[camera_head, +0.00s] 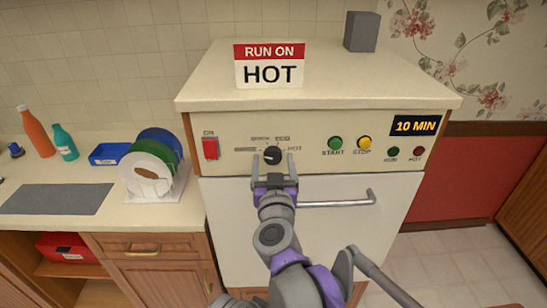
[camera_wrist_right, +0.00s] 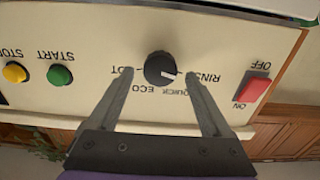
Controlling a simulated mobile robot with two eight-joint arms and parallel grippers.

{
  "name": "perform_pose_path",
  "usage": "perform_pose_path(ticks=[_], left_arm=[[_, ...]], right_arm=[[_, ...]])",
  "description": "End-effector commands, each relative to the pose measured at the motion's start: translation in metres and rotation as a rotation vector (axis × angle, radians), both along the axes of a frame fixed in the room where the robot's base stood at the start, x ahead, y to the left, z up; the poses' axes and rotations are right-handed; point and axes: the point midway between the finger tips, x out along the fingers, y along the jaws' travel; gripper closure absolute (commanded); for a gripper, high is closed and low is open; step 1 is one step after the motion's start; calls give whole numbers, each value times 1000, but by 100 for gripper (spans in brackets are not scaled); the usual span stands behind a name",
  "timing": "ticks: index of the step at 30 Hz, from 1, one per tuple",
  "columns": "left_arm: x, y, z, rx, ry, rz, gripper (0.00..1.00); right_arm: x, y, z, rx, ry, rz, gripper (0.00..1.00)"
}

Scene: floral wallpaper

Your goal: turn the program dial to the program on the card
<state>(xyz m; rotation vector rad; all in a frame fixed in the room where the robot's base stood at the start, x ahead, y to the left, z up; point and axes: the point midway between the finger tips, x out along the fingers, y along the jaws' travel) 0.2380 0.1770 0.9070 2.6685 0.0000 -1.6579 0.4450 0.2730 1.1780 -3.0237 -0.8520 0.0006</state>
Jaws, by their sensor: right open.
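The program dial (camera_head: 272,155) is a round black knob on the cream front panel of the machine. In the right wrist view, upside down, the dial (camera_wrist_right: 158,68) has its white mark turned toward RINSE; QUICK, ECO and HOT are also printed around it. The card (camera_head: 269,66) on top of the machine reads RUN ON HOT. My right gripper (camera_head: 274,178) is open just in front of the dial. Its two fingers show to either side of the dial in the wrist view (camera_wrist_right: 162,97), with no contact visible. My left gripper is not in view.
The panel also has a red ON/OFF switch (camera_head: 210,148), a green START button (camera_head: 335,143), a yellow STOP button (camera_head: 364,143), two dark lamps and a 10 MIN display (camera_head: 415,125). A door handle (camera_head: 337,201) sticks out below. Plates in a rack (camera_head: 155,185) stand left.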

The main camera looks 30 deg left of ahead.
Motion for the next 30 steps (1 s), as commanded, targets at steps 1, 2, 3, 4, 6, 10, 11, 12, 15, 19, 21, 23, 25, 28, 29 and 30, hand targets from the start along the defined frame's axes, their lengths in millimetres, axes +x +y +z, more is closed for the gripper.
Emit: perform_pose_path(ticks=[1, 2, 3, 4, 6, 10, 11, 12, 15, 19, 21, 23, 25, 28, 29, 30], left_arm=[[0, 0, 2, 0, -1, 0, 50], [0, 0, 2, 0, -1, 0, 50], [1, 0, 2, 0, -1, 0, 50], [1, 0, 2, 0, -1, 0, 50], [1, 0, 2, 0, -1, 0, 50], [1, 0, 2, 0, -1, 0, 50], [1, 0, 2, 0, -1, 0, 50], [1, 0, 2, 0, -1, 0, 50], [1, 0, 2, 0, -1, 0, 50], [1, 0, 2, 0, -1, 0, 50], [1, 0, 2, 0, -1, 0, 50], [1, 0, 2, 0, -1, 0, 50], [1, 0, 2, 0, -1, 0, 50], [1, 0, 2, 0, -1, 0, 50], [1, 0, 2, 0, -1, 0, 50], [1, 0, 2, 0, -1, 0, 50]], right_arm=[[5, 3, 1, 0, 0, 0, 17], [6, 4, 0, 0, 0, 0, 17], [8, 5, 0, 0, 0, 1, 17], [9, 6, 0, 0, 0, 1, 17], [11, 7, 0, 0, 0, 1, 17], [11, 7, 0, 0, 0, 1, 17], [11, 7, 0, 0, 0, 1, 17], [11, 7, 0, 0, 0, 1, 17], [11, 7, 0, 0, 0, 1, 28], [11, 7, 0, 0, 0, 1, 51], [11, 7, 0, 0, 0, 1, 64], [11, 7, 0, 0, 0, 1, 75], [11, 7, 0, 0, 0, 1, 87], [11, 7, 0, 0, 0, 1, 100], [11, 7, 0, 0, 0, 1, 100], [11, 7, 0, 1, 1, 1, 100]])
